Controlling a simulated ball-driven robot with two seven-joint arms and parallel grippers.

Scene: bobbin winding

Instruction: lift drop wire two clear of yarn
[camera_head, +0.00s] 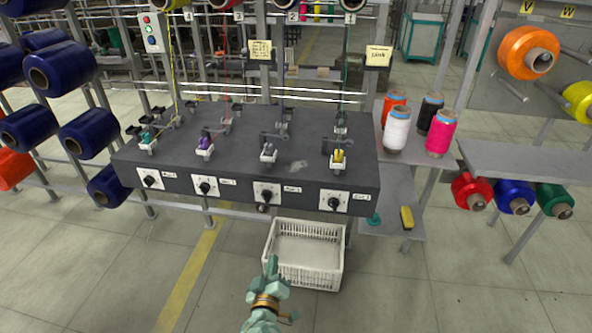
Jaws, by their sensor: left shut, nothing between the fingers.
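A dark winding bench (330,185) stands ahead with several winding stations in a row. Yellow, red, dark and green yarns run down to them from the frame above. Small metal drop wire and guide parts stand on the bench top, such as the ones at the red yarn (226,124) and the dark yarn (280,129). They are too small to tell which is drop wire two or whether it touches its yarn. My left gripper (271,267) is shut and empty, low in front of the bench, over the near side of a white crate and apart from the drop wires. My right gripper is out of view.
The white crate (330,276) stands on the floor below the bench. Knobs such as this one (334,204) line the bench front. White and pink yarn cones (398,135) stand on a side shelf (392,185) at right. Blue spools (62,70) hang at left. Floor at front left is clear.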

